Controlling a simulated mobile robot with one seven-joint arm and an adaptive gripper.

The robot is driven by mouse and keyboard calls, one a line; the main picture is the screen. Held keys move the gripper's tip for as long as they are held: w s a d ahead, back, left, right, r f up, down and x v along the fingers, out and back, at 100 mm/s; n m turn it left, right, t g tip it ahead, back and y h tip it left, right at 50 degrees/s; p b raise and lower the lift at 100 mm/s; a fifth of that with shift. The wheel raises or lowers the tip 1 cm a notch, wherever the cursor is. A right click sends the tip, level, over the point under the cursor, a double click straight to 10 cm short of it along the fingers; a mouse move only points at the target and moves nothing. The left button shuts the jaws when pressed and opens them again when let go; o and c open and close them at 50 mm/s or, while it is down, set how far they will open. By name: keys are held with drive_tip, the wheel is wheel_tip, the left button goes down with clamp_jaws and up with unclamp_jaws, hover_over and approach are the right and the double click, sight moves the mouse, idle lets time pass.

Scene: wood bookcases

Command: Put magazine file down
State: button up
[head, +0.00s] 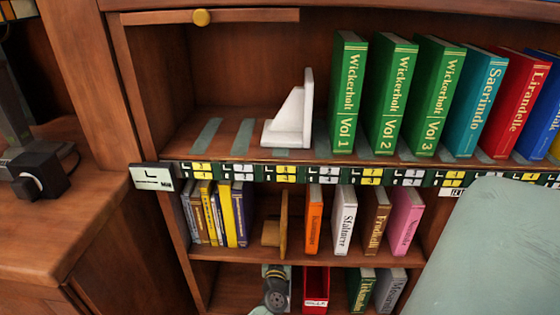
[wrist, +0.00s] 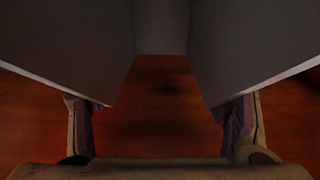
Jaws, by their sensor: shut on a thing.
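In the wrist view my gripper (wrist: 160,110) has its two fingers wide apart, closed on a dark grey thing with broad side panels (wrist: 65,45) that I take for the magazine file. A grey strip stands between the panels at the top, and a red-brown surface shows below. In the head view, part of my arm (head: 277,287) reaches into the lowest visible shelf bay; the fingertips and their hold are hidden there. A red open-topped holder (head: 316,288) with a white label stands just right of it.
The middle shelf (head: 345,252) above holds several books and a wooden bookend (head: 283,225). A white bookend (head: 292,112) and large volumes (head: 347,95) stand on the upper shelf.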

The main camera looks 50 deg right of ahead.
drive_tip(key=shift+w+d+f, duration=0.2)
drive_tip(key=shift+f, duration=0.35)
drive_tip(key=shift+w+d+f, duration=0.15)
drive_tip(key=shift+d+f, duration=0.1)
drive_tip(key=shift+f, duration=0.35)
drive_tip(key=shift+w+d+f, duration=0.2)
drive_tip(key=shift+f, duration=0.35)
drive_tip(key=shift+f+b, duration=0.15)
drive_tip(key=shift+b, duration=0.25)
drive_tip(key=o, duration=1.9)
drive_tip(key=v, duration=1.2)
drive_tip(key=shift+p, duration=0.35)
